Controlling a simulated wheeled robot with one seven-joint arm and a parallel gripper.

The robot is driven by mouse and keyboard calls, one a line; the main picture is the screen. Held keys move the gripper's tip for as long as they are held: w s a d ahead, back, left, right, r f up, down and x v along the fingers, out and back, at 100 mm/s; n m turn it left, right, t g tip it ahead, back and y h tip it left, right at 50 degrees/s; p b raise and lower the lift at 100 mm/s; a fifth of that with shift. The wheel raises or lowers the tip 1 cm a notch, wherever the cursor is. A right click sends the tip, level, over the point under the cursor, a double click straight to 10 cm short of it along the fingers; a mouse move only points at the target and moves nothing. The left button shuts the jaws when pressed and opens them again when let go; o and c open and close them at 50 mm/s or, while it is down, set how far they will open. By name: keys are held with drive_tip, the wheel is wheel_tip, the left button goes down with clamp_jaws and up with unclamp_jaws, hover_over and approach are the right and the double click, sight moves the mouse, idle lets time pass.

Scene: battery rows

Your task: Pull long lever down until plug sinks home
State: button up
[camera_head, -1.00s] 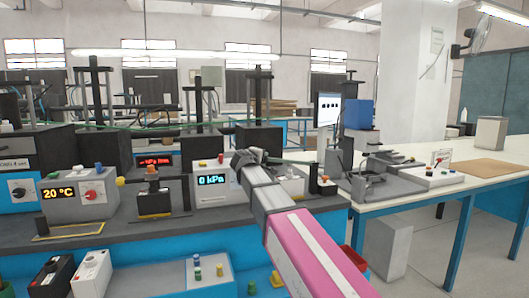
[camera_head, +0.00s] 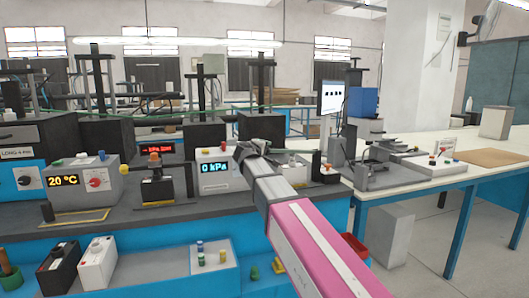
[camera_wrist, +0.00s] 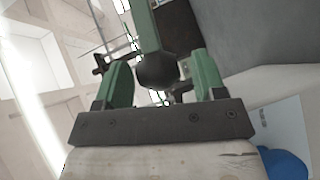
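My gripper shows in the wrist view (camera_wrist: 162,80) with its two green fingers spread apart. Between them is a dark rounded knob (camera_wrist: 157,71) on the end of a green bar (camera_wrist: 145,25), which looks like the long lever. Gaps show on both sides of the knob, so the fingers do not appear shut on it. In the head view my gripper (camera_head: 257,150) is above the bench beside the grey box with the "0 kPa" display (camera_head: 215,167); its fingertips are too small to make out. I cannot pick out the plug.
A grey "20 °C" box (camera_head: 84,181) and a small dark device (camera_head: 157,187) stand on the bench to the left. Dark press-like stands (camera_head: 203,125) rise behind. A white table (camera_head: 440,160) with devices is at right. A monitor (camera_head: 330,98) stands behind it.

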drive_tip(key=v, duration=1)
drive_tip(key=shift+s+a, duration=0.2)
drive_tip(key=shift+s, duration=0.15)
drive_tip(key=shift+w+d+r, duration=0.1)
drive_tip(key=shift+w, duration=0.05)
drive_tip(key=c, duration=0.7)
drive_tip(key=w+d+m+g, duration=0.1)
drive_tip(key=w+d+r+m+g, duration=0.1)
drive_tip(key=w+m+g, duration=0.1)
drive_tip(key=shift+w+d+r, duration=0.15)
drive_tip(key=shift+d+r, duration=0.1)
drive_tip(key=shift+d, duration=0.1)
clamp_jaws()
drive_tip(key=w+d+r+m+g+y, duration=0.2)
drive_tip(key=r+g+y, duration=0.2)
drive_tip(key=r, duration=0.3)
drive_tip(key=w+d+r+m+g+y, duration=0.1)
drive_tip(key=d+r+m+g+y, duration=0.2)
drive_tip(key=r, duration=0.4)
drive_tip(key=shift+n+g+y, duration=0.4)
drive_tip(key=shift+g+y, duration=0.3)
drive_tip(key=x, duration=1.3)
drive_tip(key=shift+s+a+f, duration=0.15)
drive_tip(key=shift+s+f, duration=0.15)
drive_tip(key=shift+f, duration=0.1)
